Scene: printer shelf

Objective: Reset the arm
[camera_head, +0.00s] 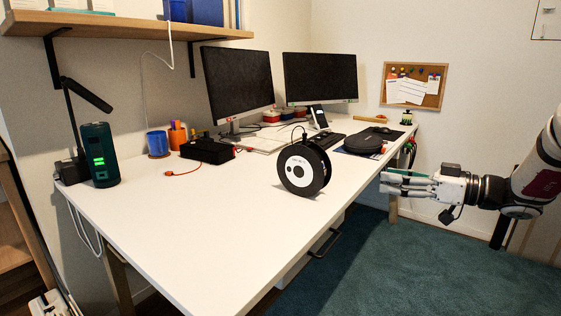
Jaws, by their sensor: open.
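My gripper (385,182) is on the right side of the head view, at the end of my arm reaching in from the right edge. It points left and is open, with nothing seen between its fingers. It is off the desk's right edge, above the teal carpet. The white desk (180,235) fills the middle and left. A black spool (304,168) with a white hub stands upright on the desk, left of my gripper and apart from it.
Two monitors (238,80), a black box (207,151), a blue cup (157,142), a round black case (362,142) and a dark green cylinder (100,155) stand on the desk. A wooden shelf (120,27) hangs upper left. The carpet (400,270) is clear at lower right.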

